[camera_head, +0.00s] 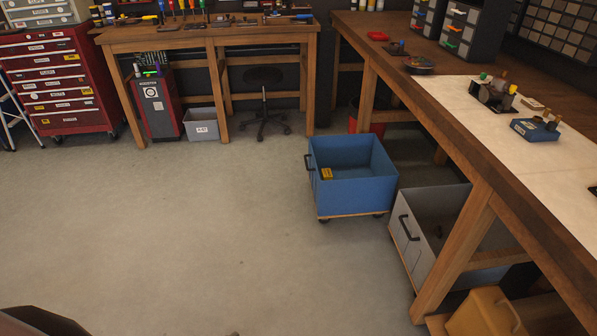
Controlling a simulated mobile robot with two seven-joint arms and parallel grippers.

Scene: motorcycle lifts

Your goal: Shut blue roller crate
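The blue roller crate (358,195) stands on the floor right of the picture's middle, on a wooden base with dark casters. It is open at the top and sits out to the left of the right workbench, clear of the bench leg. A black handle (308,164) is on its left face. A small yellow item or label (327,173) shows at its near left corner. Neither of my grippers is in view.
A grey crate (405,240) with a black handle and a yellow box (484,314) are under the right workbench (440,125). A stool (264,100) is behind. The floor (200,220) at left and centre is clear. A dark brown shape (40,321) fills the bottom left corner.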

